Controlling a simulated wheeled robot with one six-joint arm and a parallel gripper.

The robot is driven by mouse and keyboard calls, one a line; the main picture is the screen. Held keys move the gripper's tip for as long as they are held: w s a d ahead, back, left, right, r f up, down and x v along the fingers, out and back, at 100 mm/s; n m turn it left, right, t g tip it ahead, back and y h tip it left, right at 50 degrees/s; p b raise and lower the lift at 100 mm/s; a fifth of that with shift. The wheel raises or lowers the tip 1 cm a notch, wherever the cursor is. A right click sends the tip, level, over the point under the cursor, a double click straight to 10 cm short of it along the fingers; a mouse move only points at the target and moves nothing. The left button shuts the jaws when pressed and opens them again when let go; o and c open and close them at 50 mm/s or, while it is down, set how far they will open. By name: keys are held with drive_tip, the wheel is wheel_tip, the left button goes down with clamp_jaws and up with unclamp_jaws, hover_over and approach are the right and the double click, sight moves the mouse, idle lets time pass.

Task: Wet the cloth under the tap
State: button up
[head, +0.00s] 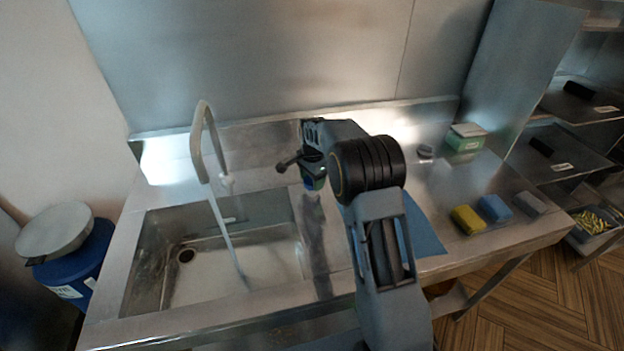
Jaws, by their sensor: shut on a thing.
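My gripper (312,160) is on the counter side just right of the sink, partly hidden by my arm. A dark knobbed lever (285,166) shows beside my gripper. Yellow (468,219), blue (495,208) and grey (530,204) blocks lie at the counter's right.
A flat blue sheet (425,230) lies on the counter, partly behind my arm. A green-and-white box (465,138) and a small dark round thing (425,152) stand at the back right. A blue drum (80,262) is left of the sink. Shelves (565,160) stand at right.

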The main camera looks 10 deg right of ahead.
drive_tip(key=shift+n, duration=1.9)
drive_tip(key=o, duration=0.9)
drive_tip(key=shift+r, duration=0.1)
wheel_tip(320, 180, up, 14)
drive_tip(key=shift+f, duration=0.15)
